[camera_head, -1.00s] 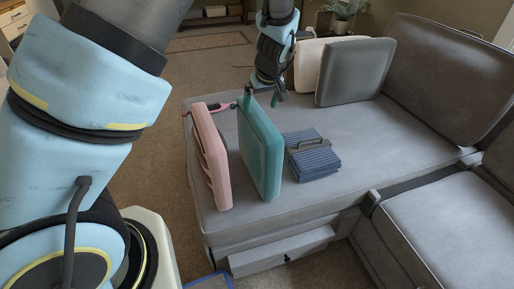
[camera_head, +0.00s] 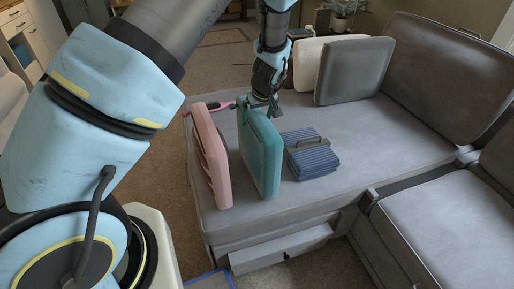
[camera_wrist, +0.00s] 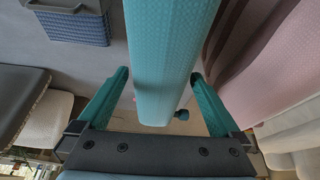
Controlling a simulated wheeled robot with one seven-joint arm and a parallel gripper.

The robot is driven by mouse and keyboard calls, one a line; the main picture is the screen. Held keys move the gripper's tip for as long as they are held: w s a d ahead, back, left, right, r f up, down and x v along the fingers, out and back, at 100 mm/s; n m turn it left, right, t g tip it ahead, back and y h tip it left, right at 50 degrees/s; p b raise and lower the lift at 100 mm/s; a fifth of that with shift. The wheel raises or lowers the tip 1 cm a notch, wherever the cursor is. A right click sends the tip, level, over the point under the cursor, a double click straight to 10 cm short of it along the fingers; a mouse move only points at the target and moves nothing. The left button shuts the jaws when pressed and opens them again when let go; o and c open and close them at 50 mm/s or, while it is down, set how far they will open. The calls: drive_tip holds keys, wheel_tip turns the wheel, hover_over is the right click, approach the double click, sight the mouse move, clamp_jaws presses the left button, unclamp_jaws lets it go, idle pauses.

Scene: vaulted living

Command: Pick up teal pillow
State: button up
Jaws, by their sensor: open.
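The teal pillow (camera_head: 260,153) stands upright on the grey sofa seat, between a pink pillow and a blue ribbed item. My gripper (camera_head: 259,106) is over its top far end. In the wrist view the teal pillow (camera_wrist: 168,60) runs down between the two teal fingers of my gripper (camera_wrist: 157,95). Whether the right finger touches the pillow I cannot tell.
The pink pillow (camera_head: 211,157) stands close on the left. The blue ribbed item (camera_head: 312,158) with a handle lies on the right. A dark grey cushion (camera_head: 353,70) and a pale cushion (camera_head: 312,62) stand behind. The seat (camera_head: 350,140) is clear to the right.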

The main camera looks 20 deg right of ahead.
drive_tip(key=shift+f, duration=0.25)
idle(0.4)
clamp_jaws()
idle(0.7)
